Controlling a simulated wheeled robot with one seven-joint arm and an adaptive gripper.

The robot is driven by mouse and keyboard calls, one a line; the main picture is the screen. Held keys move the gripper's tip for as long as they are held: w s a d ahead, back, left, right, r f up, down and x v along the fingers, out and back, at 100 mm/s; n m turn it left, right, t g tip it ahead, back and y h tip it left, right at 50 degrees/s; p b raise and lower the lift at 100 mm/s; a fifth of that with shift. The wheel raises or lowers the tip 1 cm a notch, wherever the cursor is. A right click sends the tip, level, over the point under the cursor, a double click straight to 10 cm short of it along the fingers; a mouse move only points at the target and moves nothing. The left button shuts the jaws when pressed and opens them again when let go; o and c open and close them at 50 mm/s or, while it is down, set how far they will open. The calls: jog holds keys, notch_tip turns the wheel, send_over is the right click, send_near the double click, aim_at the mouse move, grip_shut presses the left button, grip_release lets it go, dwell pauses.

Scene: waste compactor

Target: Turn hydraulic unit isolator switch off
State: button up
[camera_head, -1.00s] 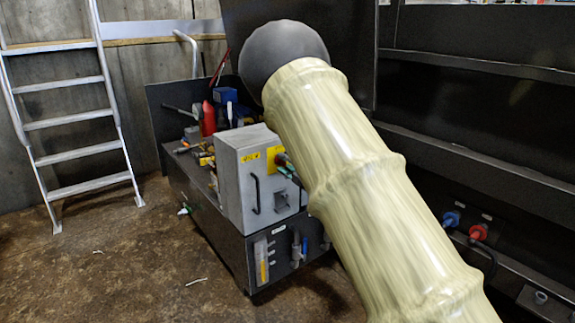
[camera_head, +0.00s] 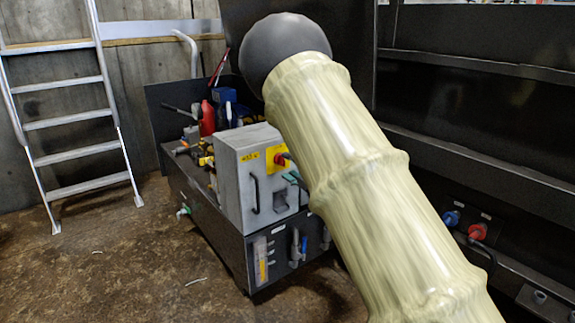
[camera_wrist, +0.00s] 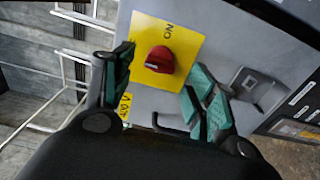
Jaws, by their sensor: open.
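The isolator switch is a red knob (camera_wrist: 159,60) on a yellow plate (camera_wrist: 178,37) marked ON, fixed to a grey cabinet. In the head view the red knob (camera_head: 281,159) shows on the cabinet's front, with part of my gripper (camera_head: 294,178) just below and right of it. In the wrist view my gripper (camera_wrist: 160,64) is open, with one green-padded finger on each side of the knob. Gaps show between the knob and both fingers. How far the fingertips are from the panel, and the knob's exact angle, I cannot tell.
The grey cabinet (camera_head: 240,185) stands on a dark hydraulic unit (camera_head: 235,255) and has a black handle (camera_head: 255,195). A red bottle (camera_head: 207,119) and tools lie behind it. A ladder (camera_head: 75,118) leans at left.

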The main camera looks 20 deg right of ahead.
jog(key=v, duration=0.9)
jog(key=shift+s, duration=0.1)
jog(key=s+f+m+g+h, duration=0.2)
jog(key=s+f+m, duration=0.2)
jog(key=f, duration=0.5)
jog(key=s+f+m+g+h, duration=0.25)
jog(key=s+f, duration=0.25)
jog(key=f, duration=0.5)
jog(key=s+f+m+g+h, duration=0.1)
jog(key=s+f+m, duration=0.35)
jog(key=f, duration=0.45)
jog(key=s+a+f+m+g, duration=0.25)
jog(key=s+f, duration=0.35)
jog(key=s, duration=0.3)
jog(key=s+a+f+m+g, duration=0.1)
jog(key=s+f+m+g, duration=0.2)
jog(key=s+f, duration=0.4)
jog(key=s+a+f+m+g, duration=0.25)
jog(key=s+f, duration=0.25)
jog(key=s, duration=0.5)
jog(key=s+a+f+m+g, duration=0.1)
jog(key=s+a+m+g, duration=0.15)
jog(key=s, duration=0.95)
notch_tip(320, 180, up, 27)
jog(key=m+g+p, duration=0.1)
jog(key=p, duration=2.6)
jog(key=shift+h+p, duration=0.35)
